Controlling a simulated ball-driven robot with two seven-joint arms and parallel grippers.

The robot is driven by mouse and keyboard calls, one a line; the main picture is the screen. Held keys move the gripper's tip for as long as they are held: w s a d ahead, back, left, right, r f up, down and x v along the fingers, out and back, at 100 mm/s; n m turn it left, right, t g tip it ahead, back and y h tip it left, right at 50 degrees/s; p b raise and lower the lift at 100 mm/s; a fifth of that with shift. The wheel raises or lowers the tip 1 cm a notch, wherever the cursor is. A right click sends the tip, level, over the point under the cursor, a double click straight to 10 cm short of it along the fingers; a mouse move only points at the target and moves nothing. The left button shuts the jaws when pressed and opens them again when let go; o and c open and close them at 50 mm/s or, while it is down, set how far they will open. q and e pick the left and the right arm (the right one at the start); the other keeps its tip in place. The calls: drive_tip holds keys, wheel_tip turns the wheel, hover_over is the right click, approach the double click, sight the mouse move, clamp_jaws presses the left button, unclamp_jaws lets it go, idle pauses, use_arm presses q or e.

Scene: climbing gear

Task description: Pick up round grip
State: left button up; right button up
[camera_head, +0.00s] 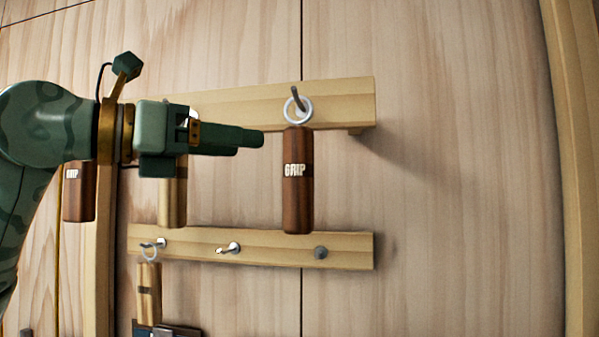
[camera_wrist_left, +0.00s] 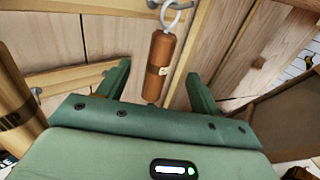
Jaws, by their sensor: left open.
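A dark brown round grip (camera_head: 297,205) with pale "GRIP" lettering hangs upright by a white ring from a hook on the upper wooden rail. My left gripper (camera_head: 256,138) is open and empty, its fingers pointing right toward the upper part of this grip, just left of it in the head view. In the left wrist view, the brown grip (camera_wrist_left: 160,62) shows beyond and between the two spread fingers (camera_wrist_left: 160,84), with a gap on each side. I see no contact. My right gripper is not in view.
A light wooden grip (camera_head: 172,205) hangs partly behind my left gripper. Another brown grip (camera_head: 78,192) is at the left, and a small light one (camera_head: 149,292) hangs from the lower rail (camera_head: 345,250). The lower rail has bare pegs (camera_head: 230,248). The wall at right is clear.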

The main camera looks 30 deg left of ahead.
sight(309, 150)
use_arm(q)
drive_tip(key=p+x, duration=0.1)
drive_tip(key=x, duration=0.6)
drive_tip(key=shift+p, duration=0.35)
drive_tip(key=p+x, duration=0.3)
drive_tip(key=x, duration=0.2)
drive_tip(key=shift+s+d+r, duration=0.1)
drive_tip(key=shift+d+r, duration=0.05)
drive_tip(key=shift+w+d, duration=0.1)
drive_tip(key=shift+w, duration=0.1)
drive_tip(key=shift+s, duration=0.15)
drive_tip(key=c, duration=1)
drive_tip(key=shift+c, duration=0.8)
